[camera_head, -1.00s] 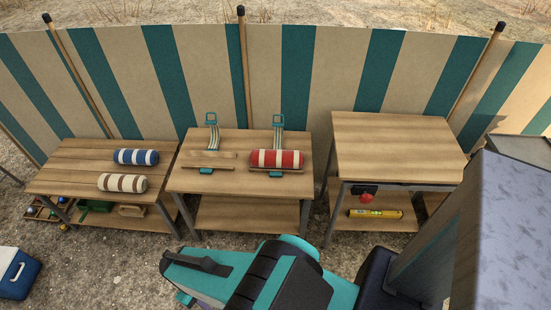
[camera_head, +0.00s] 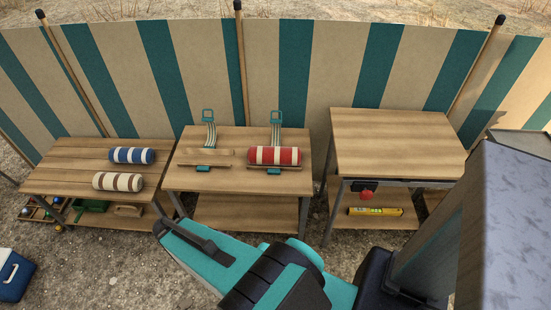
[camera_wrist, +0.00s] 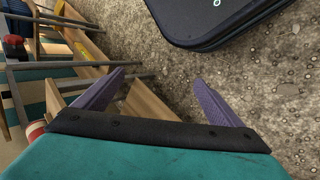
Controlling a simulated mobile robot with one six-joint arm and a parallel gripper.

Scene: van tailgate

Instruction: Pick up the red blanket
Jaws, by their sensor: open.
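The red blanket (camera_head: 274,156) is a roll with red and cream stripes. It lies on the middle table (camera_head: 230,183), across a strap with a teal buckle, in the head view. My gripper's purple fingers (camera_wrist: 157,95) are spread apart in the wrist view, with nothing between them. Beyond them is gravelly ground. In the head view my arm is in front of the tables, and the fingers do not show. A small red and cream patch is at the left edge of the wrist view; I cannot tell if it is the blanket.
A blue striped roll (camera_head: 132,155) and a brown striped roll (camera_head: 118,181) lie on the left table (camera_head: 65,182). A wooden slat (camera_head: 206,153) lies left of the blanket. The right table (camera_head: 395,145) has a bare top. A blue cooler (camera_head: 12,275) stands at lower left.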

